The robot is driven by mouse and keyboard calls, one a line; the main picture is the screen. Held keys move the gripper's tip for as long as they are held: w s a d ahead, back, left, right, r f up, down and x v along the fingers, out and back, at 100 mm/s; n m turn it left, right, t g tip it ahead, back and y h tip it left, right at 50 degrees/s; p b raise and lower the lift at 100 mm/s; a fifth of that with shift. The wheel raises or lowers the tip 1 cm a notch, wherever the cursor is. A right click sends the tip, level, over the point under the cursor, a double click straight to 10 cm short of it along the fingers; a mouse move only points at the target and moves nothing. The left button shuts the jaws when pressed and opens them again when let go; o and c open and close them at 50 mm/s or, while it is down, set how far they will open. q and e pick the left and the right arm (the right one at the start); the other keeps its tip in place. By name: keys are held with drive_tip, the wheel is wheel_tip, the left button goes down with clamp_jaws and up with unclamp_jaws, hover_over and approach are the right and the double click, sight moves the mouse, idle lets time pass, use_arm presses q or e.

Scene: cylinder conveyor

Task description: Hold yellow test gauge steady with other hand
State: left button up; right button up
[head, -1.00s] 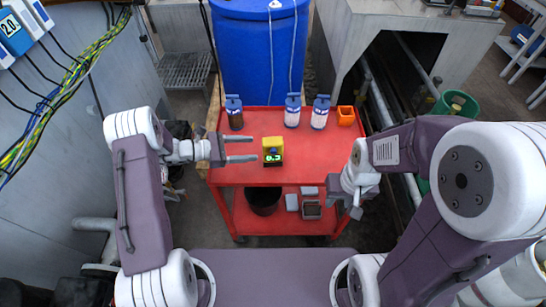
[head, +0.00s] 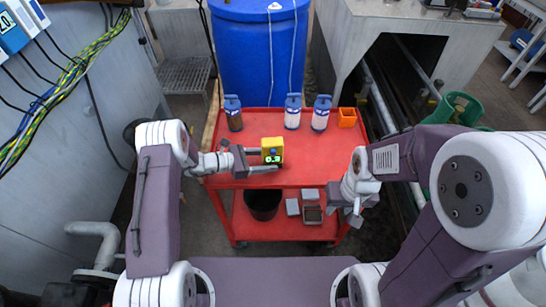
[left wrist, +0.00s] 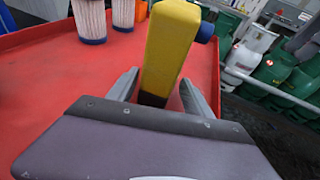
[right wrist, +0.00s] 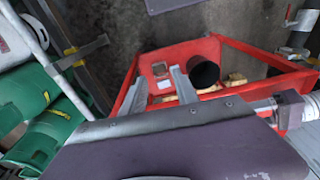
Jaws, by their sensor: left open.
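The yellow test gauge (head: 272,148), with a dark lower part and a small green display, stands on the red cart's top shelf (head: 310,172). My left gripper (head: 268,160) reaches in from the left. Its fingers are apart, one on each side of the gauge. In the left wrist view the yellow gauge (left wrist: 170,45) stands between the spread fingers (left wrist: 158,92), with a visible gap on the finger sides. My right gripper (head: 354,216) hangs off the cart's right front, pointing down. In the right wrist view its fingers (right wrist: 156,88) are apart and empty.
Two white-and-blue filter bottles (head: 292,112) and a darker one (head: 233,114) stand at the shelf's back, beside an orange box (head: 347,117). A black bucket (head: 263,203) sits on the lower shelf. The shelf's right front is clear.

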use_arm(q)
drive_tip(key=shift+w+d+f, duration=0.15)
drive_tip(key=shift+d, duration=0.4)
use_arm(e)
drive_tip(key=shift+f, duration=0.2)
use_arm(q)
clamp_jaws()
use_arm(e)
clamp_jaws()
idle(1.3)
